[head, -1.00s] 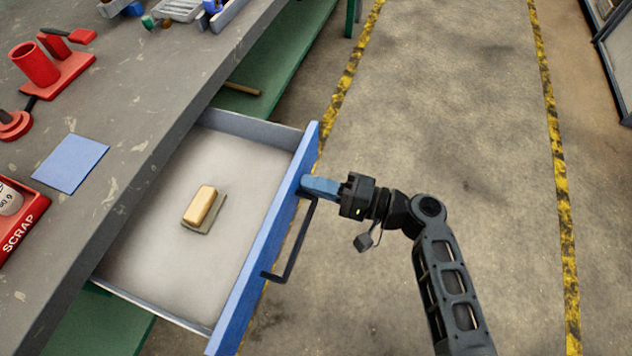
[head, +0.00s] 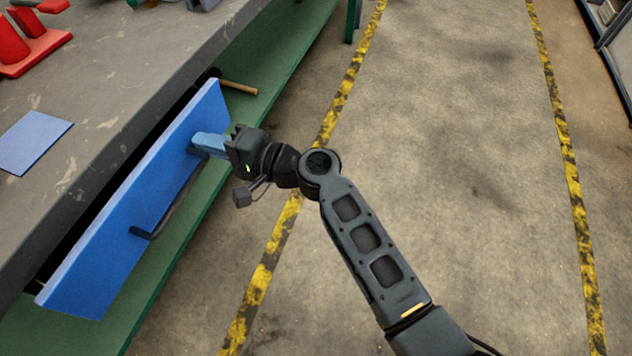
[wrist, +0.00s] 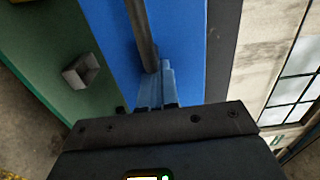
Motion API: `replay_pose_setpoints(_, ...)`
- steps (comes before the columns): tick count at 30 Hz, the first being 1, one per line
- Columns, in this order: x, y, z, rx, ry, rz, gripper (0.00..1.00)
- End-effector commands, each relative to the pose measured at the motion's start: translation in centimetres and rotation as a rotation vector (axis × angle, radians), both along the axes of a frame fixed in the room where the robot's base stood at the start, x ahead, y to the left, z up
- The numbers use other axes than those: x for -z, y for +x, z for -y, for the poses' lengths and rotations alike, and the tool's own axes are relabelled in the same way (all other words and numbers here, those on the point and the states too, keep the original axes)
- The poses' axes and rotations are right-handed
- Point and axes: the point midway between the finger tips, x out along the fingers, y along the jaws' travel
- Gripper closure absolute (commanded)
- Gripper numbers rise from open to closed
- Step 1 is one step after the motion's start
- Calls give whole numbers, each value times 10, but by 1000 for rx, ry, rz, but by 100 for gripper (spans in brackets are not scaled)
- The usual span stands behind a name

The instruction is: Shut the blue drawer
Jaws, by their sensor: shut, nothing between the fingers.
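The blue drawer (head: 130,220) is under the grey workbench, with its front panel close to the bench edge. A narrow dark gap shows between the panel and the bench, and the inside of the drawer is hidden. A dark bar handle (head: 172,200) runs along the front. My gripper (head: 196,143) is shut and empty, its light-blue fingers at the panel's face near the far end of the handle. In the wrist view the fingers (wrist: 157,88) are against or very near the blue front (wrist: 185,45), beside the handle (wrist: 142,35).
The workbench top (head: 110,90) holds a blue sheet (head: 33,140) and a red fixture (head: 30,45). A green lower shelf (head: 275,85) with a wooden rod (head: 239,88) lies below. Concrete floor with yellow-black lines is open to the right.

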Motion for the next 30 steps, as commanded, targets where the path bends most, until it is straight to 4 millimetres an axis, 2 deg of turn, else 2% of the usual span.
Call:
replay_pose_setpoints(3,3,7,-20,-2,0,2,100)
replay_pose_setpoints(9,2,14,-39,0,0,0,100)
replay_pose_setpoints(16,-1,18,-47,2,1,0,100)
replay_pose_setpoints(30,-2,16,-49,-2,0,3,100)
